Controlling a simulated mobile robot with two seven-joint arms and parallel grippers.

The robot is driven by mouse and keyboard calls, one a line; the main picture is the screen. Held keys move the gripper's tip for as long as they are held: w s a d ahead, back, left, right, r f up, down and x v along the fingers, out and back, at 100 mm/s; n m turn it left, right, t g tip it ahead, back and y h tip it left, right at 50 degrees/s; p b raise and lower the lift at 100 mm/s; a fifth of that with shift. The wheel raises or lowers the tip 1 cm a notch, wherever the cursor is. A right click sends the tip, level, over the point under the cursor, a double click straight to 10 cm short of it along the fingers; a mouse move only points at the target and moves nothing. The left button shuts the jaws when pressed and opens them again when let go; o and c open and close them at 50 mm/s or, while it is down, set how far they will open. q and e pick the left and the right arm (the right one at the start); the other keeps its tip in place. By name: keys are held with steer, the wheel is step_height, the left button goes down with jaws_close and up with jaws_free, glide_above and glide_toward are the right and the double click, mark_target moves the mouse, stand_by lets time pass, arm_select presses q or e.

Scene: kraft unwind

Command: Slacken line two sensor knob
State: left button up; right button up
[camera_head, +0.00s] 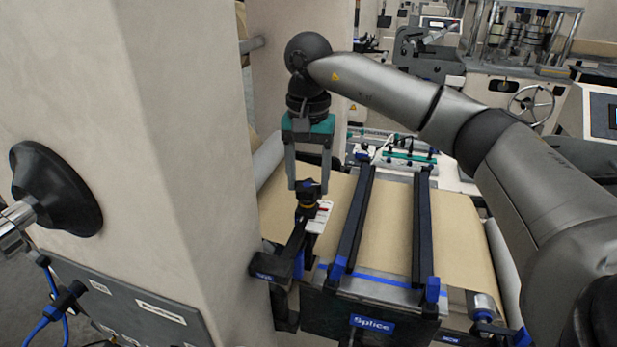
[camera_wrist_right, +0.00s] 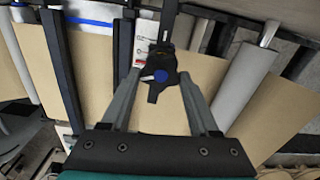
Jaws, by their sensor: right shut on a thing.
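A dark sensor knob (camera_head: 307,186) with a blue centre stands on a black bracket (camera_head: 290,250) at the left edge of the brown paper web. An orange-yellow collar shows just under the knob. My right gripper (camera_head: 308,181) comes down from above, its two fingers on either side of the knob and shut on it. In the right wrist view the same knob (camera_wrist_right: 162,75) sits between the fingertips, with its lobed outline and blue centre showing. A white label with red marks (camera_head: 319,216) lies beside it. I cannot read a line number on it. My left gripper is not in view.
Two black rails (camera_head: 352,225) cross the paper web (camera_head: 390,230) right of the knob. A blue "Splice" plate (camera_head: 372,324) is at the front. A large pale machine column (camera_head: 165,130) rises close on the left. A grey roller (camera_head: 503,270) lies at right.

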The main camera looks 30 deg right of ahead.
mark_target(307, 183)
steer(key=o, duration=1)
steer(key=shift+s+f, duration=0.1)
steer(key=shift+f, duration=0.2)
steer(key=o, duration=0.4)
steer(key=shift+r, duration=0.1)
steer(key=shift+r, duration=0.1)
steer(key=shift+r, duration=0.45)
step_height(307, 183, up, 7)
steer(key=shift+r, duration=0.1)
step_height(307, 183, up, 7)
steer(key=shift+r+p, duration=0.1)
steer(key=shift+p, duration=1)
